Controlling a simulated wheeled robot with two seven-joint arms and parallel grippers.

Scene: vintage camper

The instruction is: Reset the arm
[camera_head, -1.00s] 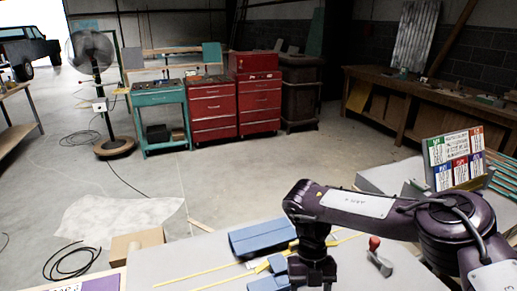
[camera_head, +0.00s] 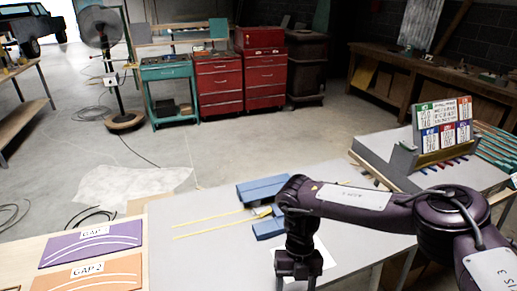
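My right arm comes in from the right over the grey table (camera_head: 190,256). Its gripper (camera_head: 298,268) points down above the table near the bottom middle, over a white sheet (camera_head: 322,262). The fingertips are at or past the lower edge of the picture, so I cannot tell whether it is open or shut. My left gripper and arm are not in view. Blue blocks (camera_head: 262,190) lie on the table just behind the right gripper, with thin yellow strips (camera_head: 212,231) to their left.
A purple card marked GAP (camera_head: 92,243) and an orange GAP 2 card (camera_head: 92,274) lie at the left. A rack of coloured cards (camera_head: 446,128) stands at the right. Red tool cabinets (camera_head: 219,86), a teal cart (camera_head: 168,88) and a fan (camera_head: 103,35) stand behind.

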